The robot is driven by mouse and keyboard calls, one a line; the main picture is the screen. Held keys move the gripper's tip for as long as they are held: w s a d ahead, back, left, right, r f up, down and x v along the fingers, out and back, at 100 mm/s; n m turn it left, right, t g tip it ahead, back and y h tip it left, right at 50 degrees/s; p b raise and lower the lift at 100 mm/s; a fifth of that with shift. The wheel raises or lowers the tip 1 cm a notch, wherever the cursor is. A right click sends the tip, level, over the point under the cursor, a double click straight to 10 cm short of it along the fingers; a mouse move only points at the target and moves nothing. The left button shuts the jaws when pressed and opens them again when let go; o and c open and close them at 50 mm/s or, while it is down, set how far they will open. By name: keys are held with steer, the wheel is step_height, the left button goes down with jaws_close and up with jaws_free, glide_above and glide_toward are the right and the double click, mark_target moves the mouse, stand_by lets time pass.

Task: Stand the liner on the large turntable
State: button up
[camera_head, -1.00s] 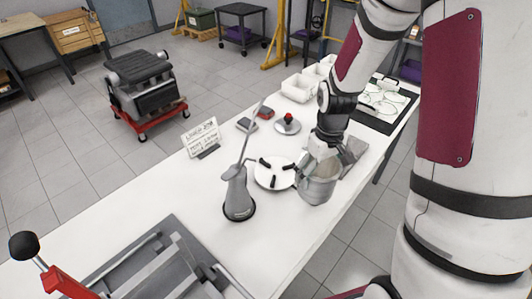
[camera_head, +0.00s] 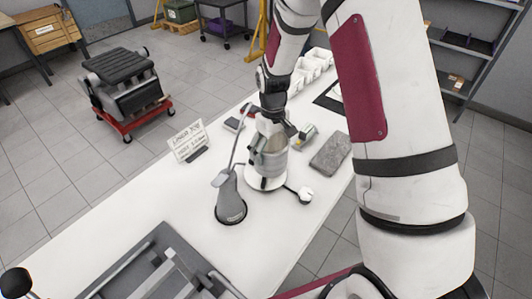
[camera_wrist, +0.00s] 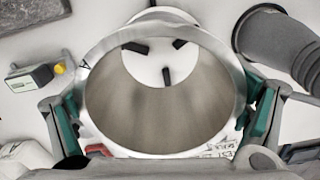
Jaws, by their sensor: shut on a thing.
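The liner (camera_head: 268,152) is a grey metal cylinder, held upright by my gripper over the large turntable (camera_head: 251,181), a white round disc on the bench. In the wrist view my gripper (camera_wrist: 163,118) is shut on the liner (camera_wrist: 165,110), with green-padded fingers on either side of its wall. Through the bore I see the white turntable face (camera_wrist: 150,65) with three black jaws inside the ring. The liner hides most of the disc in the head view. I cannot tell whether its lower edge touches the disc.
A grey spouted can (camera_head: 230,195) stands close to the turntable's left. A small box with a yellow knob (camera_wrist: 32,77) and a grey slab (camera_head: 331,151) lie on the other side. A sign (camera_head: 188,140) stands behind. The bench's front-left holds a grey frame (camera_head: 160,270).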

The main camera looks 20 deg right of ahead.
steer(key=shift+w+a+f+p, duration=0.2)
steer(key=shift+w+f, duration=0.1)
steer(key=shift+f, duration=0.3)
steer(key=shift+w+a+f+p, duration=0.1)
steer(key=shift+w+a+f, duration=0.2)
steer(key=shift+f, duration=0.25)
steer(key=shift+w+a+f+p, duration=0.15)
steer(key=shift+w+f, duration=0.15)
steer(key=shift+f, duration=0.3)
steer(key=shift+f, duration=0.1)
steer(key=o, duration=1.2)
step_height(320, 180, up, 12)
steer(key=shift+r+b, duration=0.1)
steer(key=shift+b, duration=0.85)
